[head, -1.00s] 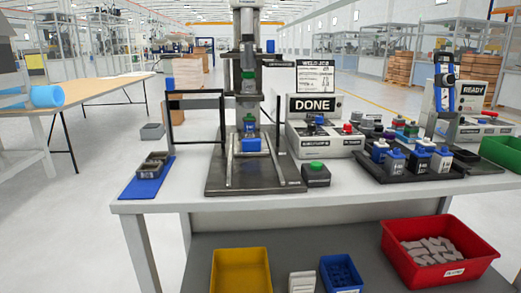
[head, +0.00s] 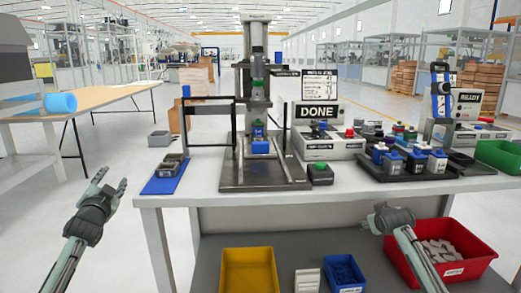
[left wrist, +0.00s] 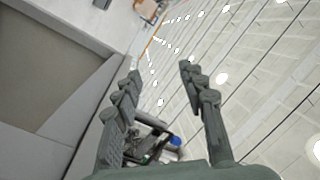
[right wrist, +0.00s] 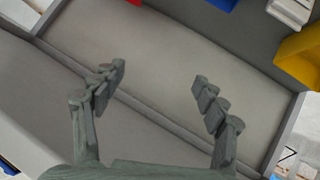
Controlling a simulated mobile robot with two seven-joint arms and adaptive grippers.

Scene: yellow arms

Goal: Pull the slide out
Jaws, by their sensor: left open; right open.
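The press (head: 257,75) stands on a dark base plate (head: 235,180) on the table. Between two metal rails at its foot sits a blue block (head: 261,146) with a green-topped part above it, below the press head; I take this to be the slide, but its handle cannot be made out. My left gripper (head: 112,183) is open and empty, left of the table and apart from the press. Its open fingers also show in the left wrist view (left wrist: 159,72). My right gripper (head: 380,217) is at the table's front edge; the right wrist view (right wrist: 158,74) shows it open and empty.
A black frame (head: 208,122) stands at the press's left. A blue mat with a grey tray (head: 173,163) lies left. Right are a green-button box (head: 320,174), the DONE station (head: 318,112) and a bottle tray (head: 408,171). Yellow (head: 247,272), blue and red bins sit below.

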